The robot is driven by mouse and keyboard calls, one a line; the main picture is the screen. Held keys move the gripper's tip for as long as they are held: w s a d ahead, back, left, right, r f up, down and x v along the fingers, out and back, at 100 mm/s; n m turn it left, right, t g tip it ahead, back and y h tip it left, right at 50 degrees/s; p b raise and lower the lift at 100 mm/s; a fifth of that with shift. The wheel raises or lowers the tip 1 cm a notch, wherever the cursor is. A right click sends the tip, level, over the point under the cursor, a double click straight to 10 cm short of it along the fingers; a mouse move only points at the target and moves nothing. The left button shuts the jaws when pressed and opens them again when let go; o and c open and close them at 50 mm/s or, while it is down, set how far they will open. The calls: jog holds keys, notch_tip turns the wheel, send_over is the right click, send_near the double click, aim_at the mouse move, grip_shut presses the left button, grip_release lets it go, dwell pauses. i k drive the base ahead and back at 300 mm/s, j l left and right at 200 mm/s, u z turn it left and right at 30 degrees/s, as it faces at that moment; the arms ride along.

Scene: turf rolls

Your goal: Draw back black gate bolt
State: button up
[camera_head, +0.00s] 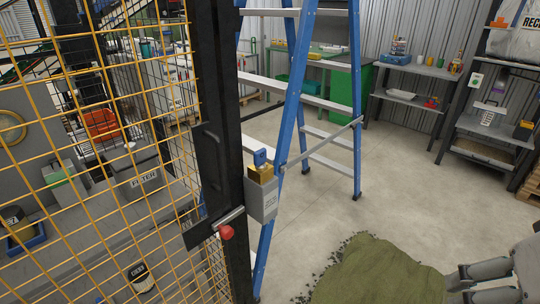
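The gate bolt is on the dark post at the edge of the yellow mesh gate (128,187). It has a black bracket (197,236), a short silver rod (230,217) and a red round knob (227,233). A grey lock box (262,200) with a yellow and blue top sits just right of the post. My gripper (457,289) is at the bottom right corner, partly cut off, well to the right of the bolt and touching nothing I can make out. Its two grey fingers look apart, with nothing seen between them.
A blue stepladder (298,90) stands close behind the post. A green turf heap (377,272) with dark crumbs lies on the floor between the post and my gripper. Shelves (418,70) line the back wall. Concrete floor (425,190) is clear in the middle.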

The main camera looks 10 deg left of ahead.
aim_at(226, 232)
jog(key=u, duration=1)
